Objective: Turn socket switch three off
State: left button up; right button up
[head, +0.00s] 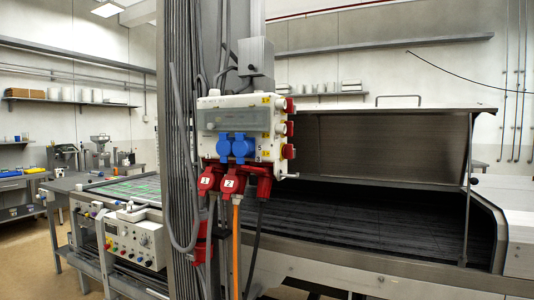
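A white socket box (239,128) is mounted on a grey column near the middle of the head view. Two blue sockets (231,148) sit on its front. Red plugs labelled 1 (206,181) and 2 (231,182) hang below, and another red plug (263,183) is at the lower right corner. Several red and yellow switches or sockets (288,128) show along its right side. Which of these is switch three, and its position, I cannot tell. Neither of my grippers is in the head view.
A large metal dryer hood (385,145) with a dark conveyor bed (370,220) stands to the right. Cables (236,245) hang below the box. A control unit (135,240) and a workbench (75,182) are at the left.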

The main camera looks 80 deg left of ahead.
aim_at(287, 150)
jog(key=u, duration=0.35)
jog(key=i, duration=2.65)
jog(key=u, duration=2.25)
